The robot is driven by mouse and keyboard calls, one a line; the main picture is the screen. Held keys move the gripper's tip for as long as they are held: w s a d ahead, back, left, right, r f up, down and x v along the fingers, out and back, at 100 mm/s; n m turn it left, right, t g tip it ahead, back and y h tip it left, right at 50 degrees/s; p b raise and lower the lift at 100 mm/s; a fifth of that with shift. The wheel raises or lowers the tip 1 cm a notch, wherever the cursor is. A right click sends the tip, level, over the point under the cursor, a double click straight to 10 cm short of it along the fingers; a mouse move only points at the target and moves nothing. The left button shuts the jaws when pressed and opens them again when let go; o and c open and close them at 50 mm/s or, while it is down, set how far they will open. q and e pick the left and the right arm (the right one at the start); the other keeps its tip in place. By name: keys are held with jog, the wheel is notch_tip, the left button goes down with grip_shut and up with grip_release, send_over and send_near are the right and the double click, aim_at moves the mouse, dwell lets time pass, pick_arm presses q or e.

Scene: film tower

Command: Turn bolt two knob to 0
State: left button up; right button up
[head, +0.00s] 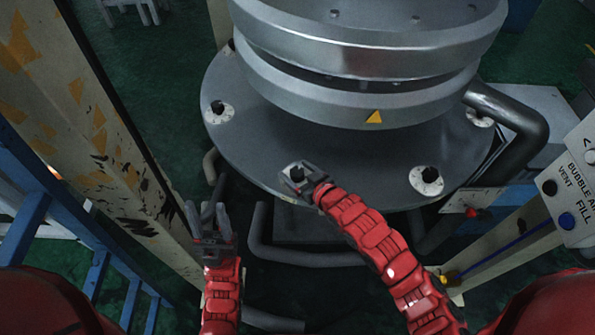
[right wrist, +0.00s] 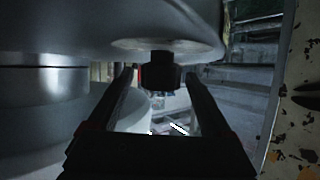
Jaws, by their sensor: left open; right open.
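Black bolt knobs on white dials sit around the rim of a round grey base plate (head: 350,165): a left knob (head: 218,107), a front knob (head: 297,173) and a right knob (head: 429,175). I cannot read their numbers or tell which is bolt two. My right gripper (head: 303,182) is open at the front knob. In the right wrist view a black knob (right wrist: 160,70) stands between its two open fingertips, with a gap showing on both sides. The pale dial (right wrist: 160,45) lies behind that knob. My left gripper (head: 208,222) is open and empty, low and left of the plate.
A large metal cylinder (head: 365,60) rises from the plate. A dark bent pipe (head: 510,115) curves at the right. A paint-chipped beam (head: 85,110) and a blue frame (head: 30,215) stand at the left. A labelled panel (head: 575,190) is at the right edge.

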jog(key=shift+s+d+r, duration=0.2)
jog(key=shift+s+d, duration=0.15)
jog(key=p+v, duration=0.3)
jog(key=v, duration=1.3)
jog(key=shift+s+r+p, duration=0.15)
jog(key=shift+r+p, duration=0.05)
jog(key=shift+p, duration=0.15)
